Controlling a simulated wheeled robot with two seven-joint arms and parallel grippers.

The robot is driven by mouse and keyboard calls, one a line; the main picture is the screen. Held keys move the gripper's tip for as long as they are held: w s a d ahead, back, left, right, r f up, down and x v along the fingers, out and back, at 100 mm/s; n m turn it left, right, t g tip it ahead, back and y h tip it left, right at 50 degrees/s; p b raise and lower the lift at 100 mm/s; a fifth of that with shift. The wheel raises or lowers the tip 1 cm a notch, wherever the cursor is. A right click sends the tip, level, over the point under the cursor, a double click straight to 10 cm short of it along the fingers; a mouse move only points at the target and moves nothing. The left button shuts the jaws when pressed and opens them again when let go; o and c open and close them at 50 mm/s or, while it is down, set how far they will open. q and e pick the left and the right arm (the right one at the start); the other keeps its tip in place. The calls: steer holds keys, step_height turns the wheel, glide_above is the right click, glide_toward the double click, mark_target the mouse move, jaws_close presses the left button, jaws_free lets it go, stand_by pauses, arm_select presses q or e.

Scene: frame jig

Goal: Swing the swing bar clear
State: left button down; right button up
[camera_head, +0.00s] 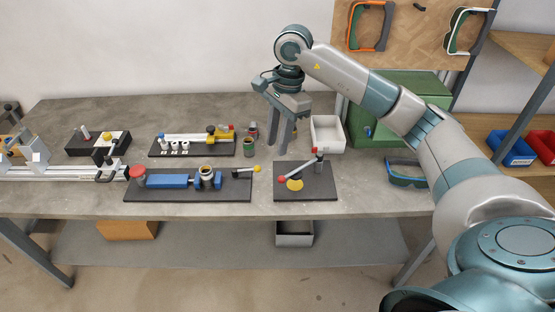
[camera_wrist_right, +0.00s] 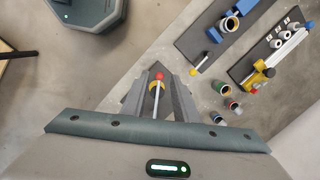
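The swing bar (camera_head: 299,166) is a slim grey bar with a red ball at its front left end, joined to a short post at the back right of a dark base plate (camera_head: 318,190). It slants over a yellow disc (camera_head: 295,185). In the right wrist view the red ball (camera_wrist_right: 160,76) shows between the fingers, beyond their tips. My right gripper (camera_head: 276,142) is open and empty, pointing down behind and left of the plate, apart from the bar. My left gripper is not in view.
A white bin (camera_head: 327,133) stands behind the plate.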

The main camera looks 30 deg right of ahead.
mark_target(285, 177)
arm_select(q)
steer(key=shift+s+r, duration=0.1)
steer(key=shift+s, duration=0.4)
arm_select(e)
steer(key=shift+h, duration=0.8)
steer(key=d+r, duration=0.1)
steer(key=d, duration=0.1)
steer(key=d+r, duration=0.1)
steer(key=shift+w+d+r, duration=0.15)
steer(key=shift+w+r, duration=0.1)
steer(key=shift+r, duration=0.1)
steer(key=shift+f, duration=0.1)
